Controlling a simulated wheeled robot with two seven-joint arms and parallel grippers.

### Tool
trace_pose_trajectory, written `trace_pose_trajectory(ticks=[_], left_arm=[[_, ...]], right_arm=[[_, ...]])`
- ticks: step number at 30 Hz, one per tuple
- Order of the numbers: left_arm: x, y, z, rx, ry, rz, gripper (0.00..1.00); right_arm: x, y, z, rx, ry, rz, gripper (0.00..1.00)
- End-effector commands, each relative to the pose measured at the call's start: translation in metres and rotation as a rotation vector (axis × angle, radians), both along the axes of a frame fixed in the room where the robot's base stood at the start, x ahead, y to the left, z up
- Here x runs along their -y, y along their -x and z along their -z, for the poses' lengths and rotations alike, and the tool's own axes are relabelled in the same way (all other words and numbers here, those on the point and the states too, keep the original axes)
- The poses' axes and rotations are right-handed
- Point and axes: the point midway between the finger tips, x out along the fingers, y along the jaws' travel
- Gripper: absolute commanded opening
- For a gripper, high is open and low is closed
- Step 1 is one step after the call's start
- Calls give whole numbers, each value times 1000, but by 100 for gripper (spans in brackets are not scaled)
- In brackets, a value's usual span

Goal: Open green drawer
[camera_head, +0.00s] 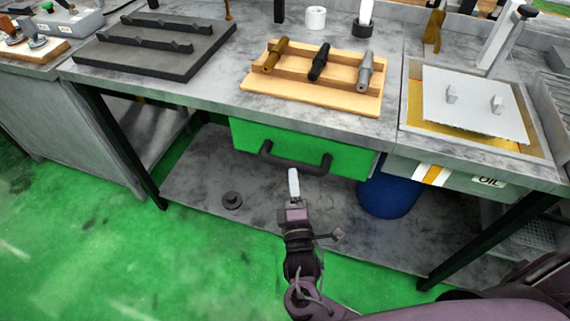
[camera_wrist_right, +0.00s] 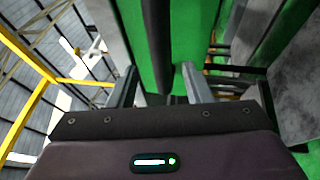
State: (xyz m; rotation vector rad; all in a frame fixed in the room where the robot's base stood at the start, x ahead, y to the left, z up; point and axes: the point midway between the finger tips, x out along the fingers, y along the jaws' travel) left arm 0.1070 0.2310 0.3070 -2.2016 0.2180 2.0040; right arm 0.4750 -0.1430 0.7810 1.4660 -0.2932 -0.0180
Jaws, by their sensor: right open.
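The green drawer (camera_head: 290,142) hangs under the grey workbench, and its front looks closed beneath the table edge. Its dark bar handle (camera_head: 296,166) runs across the front. My right gripper (camera_head: 294,176) points at the handle from the front, with its tips just below the bar in the head view. In the right wrist view the fingers of my right gripper (camera_wrist_right: 160,85) stand apart, and the dark handle (camera_wrist_right: 157,40) shows between them in the picture. I cannot tell whether it is inside the jaws; nothing is gripped. My left gripper is not in view.
A wooden rack (camera_head: 315,92) with several tool holders lies on the workbench (camera_head: 215,93) above the drawer. A small dark disc (camera_head: 232,201) lies on that shelf.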

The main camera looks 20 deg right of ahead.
Motion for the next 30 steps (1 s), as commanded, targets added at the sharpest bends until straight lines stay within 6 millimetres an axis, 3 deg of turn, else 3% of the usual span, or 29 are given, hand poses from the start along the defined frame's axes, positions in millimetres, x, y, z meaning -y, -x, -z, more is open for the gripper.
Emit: trace_pose_trajectory(ticks=[4, 9, 21, 30], left_arm=[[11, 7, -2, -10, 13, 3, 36], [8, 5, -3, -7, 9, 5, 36], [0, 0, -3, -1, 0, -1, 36], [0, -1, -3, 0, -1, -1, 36]], right_arm=[[5, -26, -6, 2, 0, 1, 45], [9, -46, -9, -1, -1, 1, 45], [11, -54, -9, -3, -4, -1, 44], [11, -53, -9, -3, -4, -1, 4]])
